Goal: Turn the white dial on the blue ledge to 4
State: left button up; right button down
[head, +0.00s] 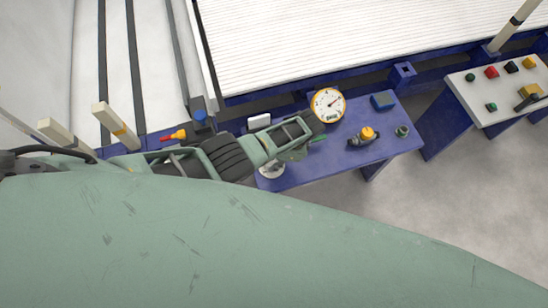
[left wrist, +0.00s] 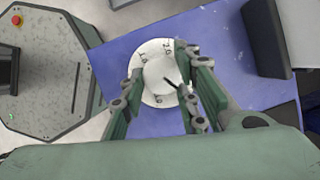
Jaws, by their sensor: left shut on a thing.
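The white dial (head: 271,170) sits near the left end of the blue ledge (head: 325,172), partly hidden by my left gripper (head: 288,155) in the head view. In the left wrist view the round white dial (left wrist: 158,52) lies between the two fingers of my left gripper (left wrist: 162,88), which are shut on its raised centre part. Small dark numbers stand around its rim, and a short black pointer line points down and right. The numbers are too small to read surely. My right gripper is in neither view.
On the ledge stand a round gauge (head: 328,105), a blue block (head: 382,101), a yellow-topped valve (head: 367,134) and a small green knob (head: 402,131). A white button panel (head: 497,96) is at the right. Grey floor (head: 455,190) lies open in front.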

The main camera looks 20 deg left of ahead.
pick_arm(q)
jog(key=shift+s+d+f, duration=0.1)
jog(key=shift+s+d, duration=0.15)
jog(key=shift+s, duration=0.15)
jog(key=o, duration=1)
jog(key=shift+w+a, duration=0.1)
jog(key=shift+w, duration=0.05)
jog(key=shift+r, duration=0.2)
jog(key=shift+w+r, duration=0.1)
jog(key=shift+r, duration=0.15)
jog(key=v, duration=1.1)
jog(key=shift+d, duration=0.25)
